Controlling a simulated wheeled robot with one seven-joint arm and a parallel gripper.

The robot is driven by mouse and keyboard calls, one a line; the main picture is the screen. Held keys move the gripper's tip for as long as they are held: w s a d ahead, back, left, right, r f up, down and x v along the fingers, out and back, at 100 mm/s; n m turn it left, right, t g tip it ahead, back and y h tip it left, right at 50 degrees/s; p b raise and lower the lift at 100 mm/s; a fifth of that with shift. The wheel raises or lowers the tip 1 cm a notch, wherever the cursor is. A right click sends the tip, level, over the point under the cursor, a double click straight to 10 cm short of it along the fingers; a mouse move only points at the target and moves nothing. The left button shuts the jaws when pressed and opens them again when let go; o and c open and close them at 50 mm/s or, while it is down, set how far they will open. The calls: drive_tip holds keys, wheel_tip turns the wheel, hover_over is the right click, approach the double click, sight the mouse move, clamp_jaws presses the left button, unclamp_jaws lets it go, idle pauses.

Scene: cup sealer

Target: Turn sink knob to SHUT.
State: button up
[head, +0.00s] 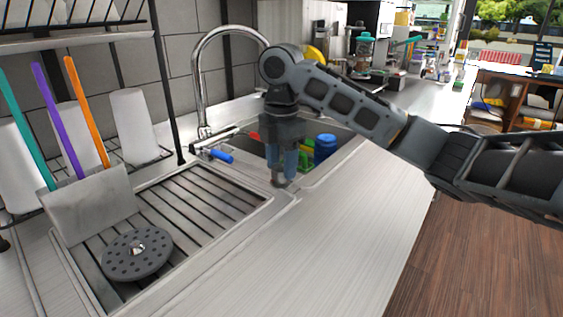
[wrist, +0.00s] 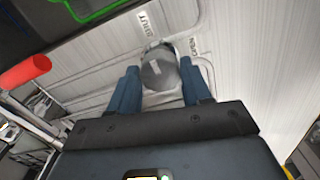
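The sink knob (wrist: 163,72) is a round grey knob on the counter beside the sink. In the wrist view it sits between the two blue fingers of my gripper (wrist: 160,82), with a finger on each side. I cannot tell whether the fingers press on it. The word SHUT (wrist: 148,25) is printed by the knob, and a second label (wrist: 193,47), seemingly OPEN, is to its right. Which label the knob points at is unclear. In the head view my gripper (head: 284,162) points straight down over the knob (head: 281,179), which shows just below the fingertips.
The sink basin (head: 345,150) behind my gripper holds a blue bottle (head: 325,148). A ribbed drainboard (head: 200,205) carries a perforated grey disc (head: 137,253). The front counter (head: 330,240) is clear.

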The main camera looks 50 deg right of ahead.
sight(281, 167)
drive_tip(key=o, duration=0.5)
drive_tip(key=shift+c, duration=0.2)
drive_tip(key=shift+r, duration=0.1)
wheel_tip(281, 167, up, 8)
drive_tip(key=shift+f+p, duration=0.2)
drive_tip(key=shift+p, duration=0.15)
